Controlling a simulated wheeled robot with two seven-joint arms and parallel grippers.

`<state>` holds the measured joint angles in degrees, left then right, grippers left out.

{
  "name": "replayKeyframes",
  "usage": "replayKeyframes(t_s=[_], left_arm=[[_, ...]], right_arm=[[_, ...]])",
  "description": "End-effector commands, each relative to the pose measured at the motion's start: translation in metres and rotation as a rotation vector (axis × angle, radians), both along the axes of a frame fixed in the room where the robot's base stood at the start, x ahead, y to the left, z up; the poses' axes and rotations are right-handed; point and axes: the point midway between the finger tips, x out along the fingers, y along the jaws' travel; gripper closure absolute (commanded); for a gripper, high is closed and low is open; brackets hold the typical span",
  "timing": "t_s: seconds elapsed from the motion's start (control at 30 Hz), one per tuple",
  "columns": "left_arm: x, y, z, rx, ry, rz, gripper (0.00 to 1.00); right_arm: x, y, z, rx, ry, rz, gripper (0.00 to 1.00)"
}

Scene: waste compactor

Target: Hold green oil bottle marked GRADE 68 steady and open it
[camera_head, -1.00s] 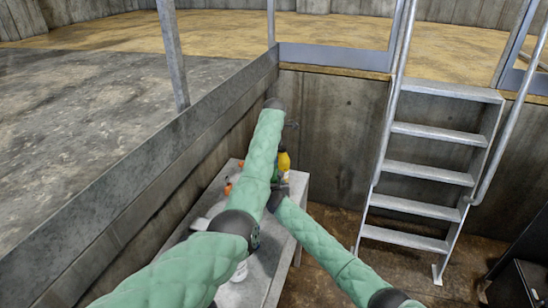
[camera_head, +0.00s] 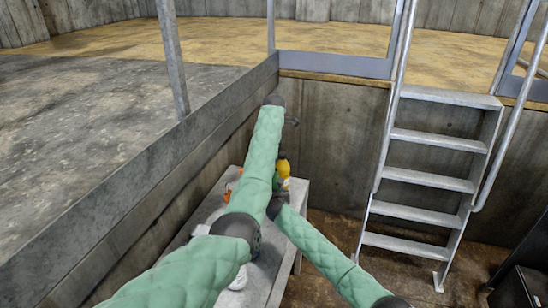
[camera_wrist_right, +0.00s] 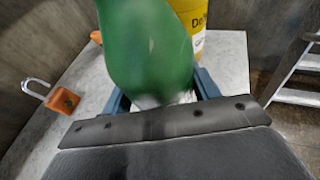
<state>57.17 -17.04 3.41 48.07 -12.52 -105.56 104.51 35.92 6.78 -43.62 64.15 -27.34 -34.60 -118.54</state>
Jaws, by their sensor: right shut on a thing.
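The green bottle (camera_wrist_right: 150,50) fills the upper middle of the right wrist view, close to the camera. No GRADE 68 marking is readable on it. My right gripper (camera_wrist_right: 161,96) is shut on its lower part, with a blue finger on each side. In the head view only a sliver of the green bottle (camera_head: 276,182) shows beside my left forearm, above the bench. My left arm reaches out over the bench. Its wrist is near the far wall, and only a small bit of the left gripper (camera_head: 292,122) shows there, too small to read its jaws.
A yellow bottle (camera_head: 284,168) stands just behind the green one and also shows in the right wrist view (camera_wrist_right: 190,20). An orange padlock (camera_wrist_right: 63,100) lies on the grey bench (camera_head: 265,270). A white item (camera_head: 240,280) is nearer. A metal ladder (camera_head: 430,175) stands right.

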Motion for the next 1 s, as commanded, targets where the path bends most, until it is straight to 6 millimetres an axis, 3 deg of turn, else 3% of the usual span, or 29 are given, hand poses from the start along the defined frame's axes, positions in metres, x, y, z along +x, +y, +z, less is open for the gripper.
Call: replayKeyframes(t_s=[0.07, 0.1, 0.23, 0.67, 1.0], left_arm=[[0.0, 0.0, 0.0, 0.0, 0.0, 0.0, 0.97], [0.0, 0.0, 0.0, 0.0, 0.0, 0.0, 0.97], [0.0, 0.0, 0.0, 0.0, 0.0, 0.0, 0.97], [0.0, 0.0, -0.002, 0.0, 0.0, 0.0, 0.97], [0.0, 0.0, -0.012, 0.0, 0.0, 0.0, 0.97]], right_arm=[[0.0, -0.001, -0.001, 0.0, 0.001, -0.001, 1.0], [0.0, -0.001, -0.001, 0.0, 0.001, -0.001, 0.38], [0.0, -0.001, -0.001, 0.0, 0.001, -0.001, 0.15], [-0.006, -0.001, 0.001, -0.001, -0.001, 0.0, 0.15], [-0.051, -0.005, 0.016, 0.0, -0.001, 0.001, 0.15]])
